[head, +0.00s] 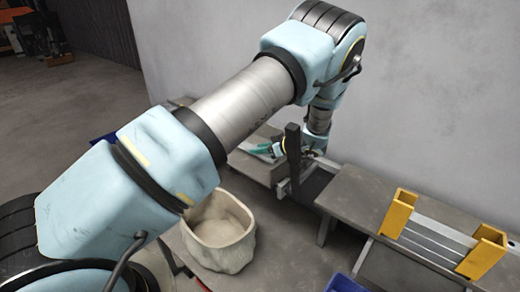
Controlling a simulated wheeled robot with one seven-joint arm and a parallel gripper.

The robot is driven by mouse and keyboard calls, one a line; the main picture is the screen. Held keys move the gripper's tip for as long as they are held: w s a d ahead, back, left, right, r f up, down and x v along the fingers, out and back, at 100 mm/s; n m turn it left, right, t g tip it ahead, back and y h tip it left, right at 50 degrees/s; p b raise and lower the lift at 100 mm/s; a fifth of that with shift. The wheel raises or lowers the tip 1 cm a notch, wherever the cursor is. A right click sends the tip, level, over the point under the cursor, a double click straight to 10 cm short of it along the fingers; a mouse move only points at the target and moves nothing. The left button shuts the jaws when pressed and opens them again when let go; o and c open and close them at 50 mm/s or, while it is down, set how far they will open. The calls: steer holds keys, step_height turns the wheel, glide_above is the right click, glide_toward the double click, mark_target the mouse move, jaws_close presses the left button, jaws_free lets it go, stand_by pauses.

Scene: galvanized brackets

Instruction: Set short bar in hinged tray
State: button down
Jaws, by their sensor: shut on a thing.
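My gripper (308,152) is small and far off at the end of my arm, low over the far work surface near the wall. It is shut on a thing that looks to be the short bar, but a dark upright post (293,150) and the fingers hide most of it. A teal and white piece (270,148) shows just left of the gripper. I cannot make out the hinged tray for sure.
A yellow-ended rack (398,212) with several silver bars stands on the grey bench (355,190) at right. A pale sack-like bin (222,255) stands on the floor. A blue bin edge (345,284) shows at the bottom. The wall is close behind the gripper.

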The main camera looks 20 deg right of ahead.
steer(key=shift+f+b, duration=0.5)
steer(key=shift+b, duration=0.3)
steer(key=c, duration=0.5)
jaws_free()
steer(key=shift+r, duration=0.1)
steer(key=r+p, duration=0.1)
steer(key=p, duration=0.1)
steer(key=shift+r+p, duration=0.25)
steer(key=shift+p, duration=0.05)
steer(key=b+v, duration=0.4)
steer(key=v, duration=0.7)
steer(key=shift+s+d, duration=0.2)
steer(key=shift+s, duration=0.2)
